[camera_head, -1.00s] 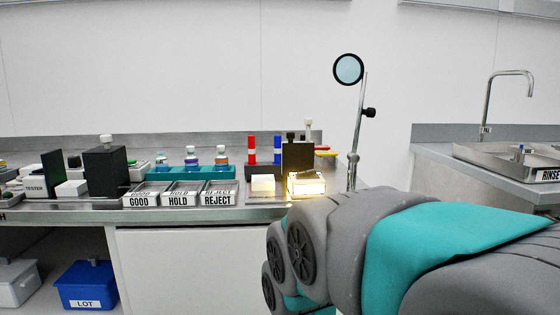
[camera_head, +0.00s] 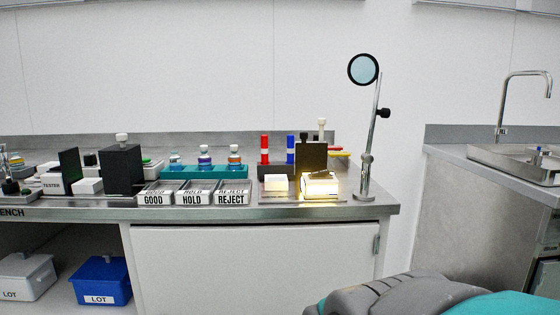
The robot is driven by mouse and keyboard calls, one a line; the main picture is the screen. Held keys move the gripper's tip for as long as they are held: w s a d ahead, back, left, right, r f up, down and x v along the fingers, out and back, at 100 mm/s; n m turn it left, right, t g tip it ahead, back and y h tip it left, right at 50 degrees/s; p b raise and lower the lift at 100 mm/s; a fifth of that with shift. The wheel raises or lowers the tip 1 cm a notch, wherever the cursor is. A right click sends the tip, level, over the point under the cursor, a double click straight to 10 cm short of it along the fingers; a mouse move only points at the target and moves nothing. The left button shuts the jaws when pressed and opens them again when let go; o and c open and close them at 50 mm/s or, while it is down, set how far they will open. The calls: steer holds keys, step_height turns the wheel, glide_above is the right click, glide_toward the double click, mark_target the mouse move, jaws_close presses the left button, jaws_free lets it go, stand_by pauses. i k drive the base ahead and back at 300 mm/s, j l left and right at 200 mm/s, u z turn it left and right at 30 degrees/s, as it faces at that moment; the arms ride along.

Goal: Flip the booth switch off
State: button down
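A glowing white box (camera_head: 320,185) sits near the right end of the bench, in front of a dark upright panel (camera_head: 311,156). This lit unit looks like the booth, and its light is on. A small dark piece lies on top of the box, too small to tell whether it is the switch. A plain white block (camera_head: 277,183) stands just left of it. My gripper is not in view. Only part of my arm shows at the bottom right, apart from the bench.
A magnifier on a stand (camera_head: 366,150) rises right of the lit box. Trays marked GOOD (camera_head: 153,200), HOLD and REJECT (camera_head: 231,199) stand to the left, before a teal vial rack (camera_head: 205,172). A sink (camera_head: 520,160) is at the right. Floor between bench and sink is partly hidden.

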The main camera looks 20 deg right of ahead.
mark_target(324, 173)
steer(key=k+z, duration=0.1)
steer(key=z, duration=0.4)
steer(key=k+z, duration=0.15)
steer(key=z, duration=0.35)
steer(key=k+z, duration=0.1)
steer(key=z, duration=0.4)
